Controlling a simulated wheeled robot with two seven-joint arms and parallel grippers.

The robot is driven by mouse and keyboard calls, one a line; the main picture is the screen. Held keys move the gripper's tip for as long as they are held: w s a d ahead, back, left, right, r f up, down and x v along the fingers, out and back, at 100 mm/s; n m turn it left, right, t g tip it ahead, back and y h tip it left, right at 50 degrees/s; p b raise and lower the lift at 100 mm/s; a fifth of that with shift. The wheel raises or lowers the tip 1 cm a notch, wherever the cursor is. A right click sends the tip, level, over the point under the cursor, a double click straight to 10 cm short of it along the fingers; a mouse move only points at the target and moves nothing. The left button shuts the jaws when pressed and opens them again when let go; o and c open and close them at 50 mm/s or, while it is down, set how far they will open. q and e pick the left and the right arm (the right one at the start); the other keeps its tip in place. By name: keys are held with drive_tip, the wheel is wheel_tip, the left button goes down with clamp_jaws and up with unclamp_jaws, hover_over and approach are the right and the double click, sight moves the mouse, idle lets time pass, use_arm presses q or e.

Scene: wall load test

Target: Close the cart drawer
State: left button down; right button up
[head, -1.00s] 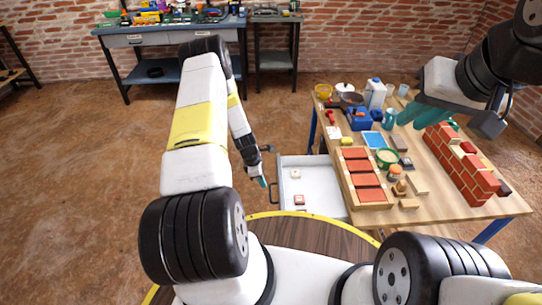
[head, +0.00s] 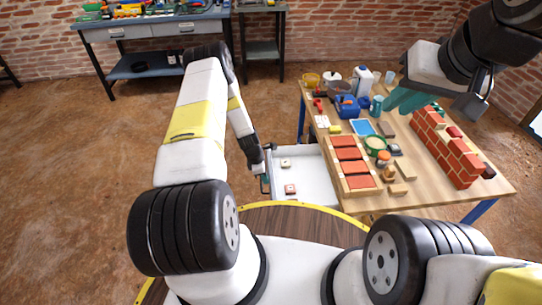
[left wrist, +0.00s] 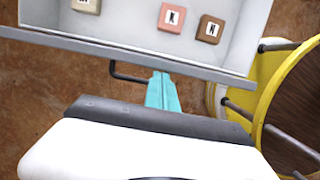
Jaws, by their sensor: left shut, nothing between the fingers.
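The white cart drawer (head: 312,187) stands open, sticking out to the left from the wooden-topped cart (head: 425,196). Its grey front also shows in the left wrist view (left wrist: 215,64), with a dark bar handle (left wrist: 118,74) on it. My left gripper (head: 266,170) is at the outer face of the drawer front. In the left wrist view its teal fingers (left wrist: 161,90) are shut and empty beside the handle, tips at the front panel; I cannot tell whether they touch it.
Small lettered blocks lie in the drawer, including a pink one (left wrist: 172,18) and a brown one (left wrist: 209,29). The cart top holds a tray of red tiles (head: 350,165), a brick wall (head: 447,150) and several containers. A blue workbench (head: 150,65) stands behind. The floor at left is clear.

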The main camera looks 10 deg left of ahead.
use_arm(q)
drive_tip(key=w+d, duration=0.3)
drive_tip(key=d, duration=0.8)
drive_tip(key=w+d, duration=0.3)
drive_tip(key=d, duration=0.8)
drive_tip(key=shift+w+d, duration=0.2)
drive_tip(key=shift+a, duration=0.1)
